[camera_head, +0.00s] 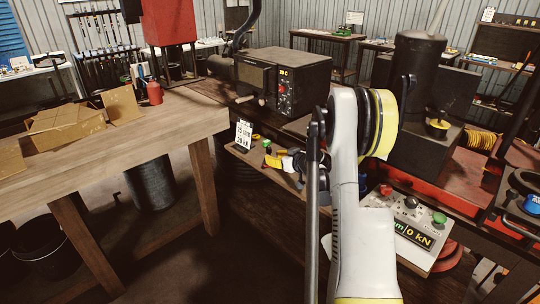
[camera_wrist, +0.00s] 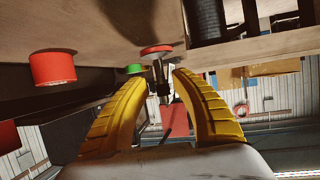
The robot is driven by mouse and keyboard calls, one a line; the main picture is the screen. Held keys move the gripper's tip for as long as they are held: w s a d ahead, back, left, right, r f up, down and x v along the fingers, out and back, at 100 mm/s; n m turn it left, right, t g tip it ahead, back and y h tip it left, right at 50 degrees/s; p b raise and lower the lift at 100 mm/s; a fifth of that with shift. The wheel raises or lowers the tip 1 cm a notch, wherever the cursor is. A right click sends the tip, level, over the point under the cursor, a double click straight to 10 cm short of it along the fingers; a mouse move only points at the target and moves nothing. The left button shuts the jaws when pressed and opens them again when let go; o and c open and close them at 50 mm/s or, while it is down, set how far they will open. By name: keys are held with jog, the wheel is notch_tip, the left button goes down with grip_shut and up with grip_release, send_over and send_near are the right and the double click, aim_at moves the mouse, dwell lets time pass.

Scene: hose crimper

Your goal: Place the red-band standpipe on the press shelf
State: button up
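In the wrist view, which looks turned over, a slim metallic standpipe with a red disc-like band (camera_wrist: 156,49) stands between the fingers of my gripper (camera_wrist: 158,73). Its red end is at the wooden shelf surface. The yellow fingers are apart, one on each side, with a gap showing beside the pipe. In the head view my gripper (camera_head: 273,160) is low over the press shelf (camera_head: 239,153), partly hidden by my arm. I cannot make out the red band there. A green-topped piece (camera_head: 267,144) is just beyond the fingers; green also shows in the wrist view (camera_wrist: 134,68).
A sign card (camera_head: 243,135) stands on the shelf's left end. A dark machine box (camera_head: 300,75) sits behind. A red cylinder (camera_wrist: 53,68) is to the side in the wrist view. A control panel (camera_head: 415,225) is at right. The wooden bench (camera_head: 150,130) is left.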

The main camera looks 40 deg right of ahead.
jog(key=p+v, duration=0.1)
jog(key=v, duration=0.6)
jog(key=shift+s+r+p, duration=0.2)
jog(key=shift+s+p, duration=0.1)
jog(key=s+a+r+g+y, duration=0.1)
jog(key=a+r, duration=0.2)
jog(key=a, duration=0.5)
jog(key=s+a+r+n+g+y, duration=0.1)
jog(key=a+r, duration=0.3)
jog(key=a, duration=0.4)
jog(key=s+a+r+g, duration=0.1)
jog(key=a+r, duration=0.2)
jog(key=a, duration=0.5)
jog(key=s+a+g, duration=0.1)
jog(key=s+a, duration=0.6)
jog(key=s, duration=0.3)
jog(key=s+a+g, duration=0.2)
jog(key=s+a, duration=0.6)
jog(key=s, duration=0.3)
jog(key=shift+s+a+r+g+h, duration=0.2)
jog(key=shift+a+r+g+h, duration=0.1)
jog(key=shift+h, duration=0.1)
